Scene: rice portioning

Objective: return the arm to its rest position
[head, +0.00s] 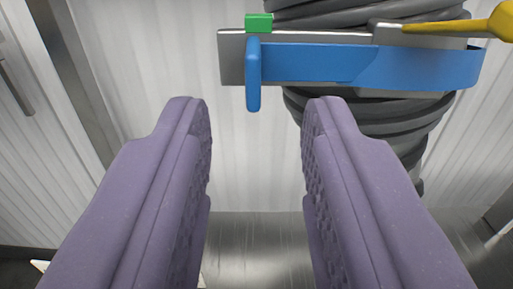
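My gripper (256,115) fills the lower half of the head view. Its two purple textured fingers stand wide apart with nothing between them. Past the fingertips, a blue band (310,62) with a short upright end crosses a grey metal plate (231,58). A small green block (258,23) sits at the plate's upper edge. Dark grey ribbed hose-like parts (370,12) show above and below the plate. No rice and no bowl is in view.
A white ribbed wall (150,60) stands behind, with a grey post (80,70) and a handle (15,88) at the left. A yellow part (500,22) reaches in at the upper right. A shiny grey surface (258,240) lies below, bare between the fingers.

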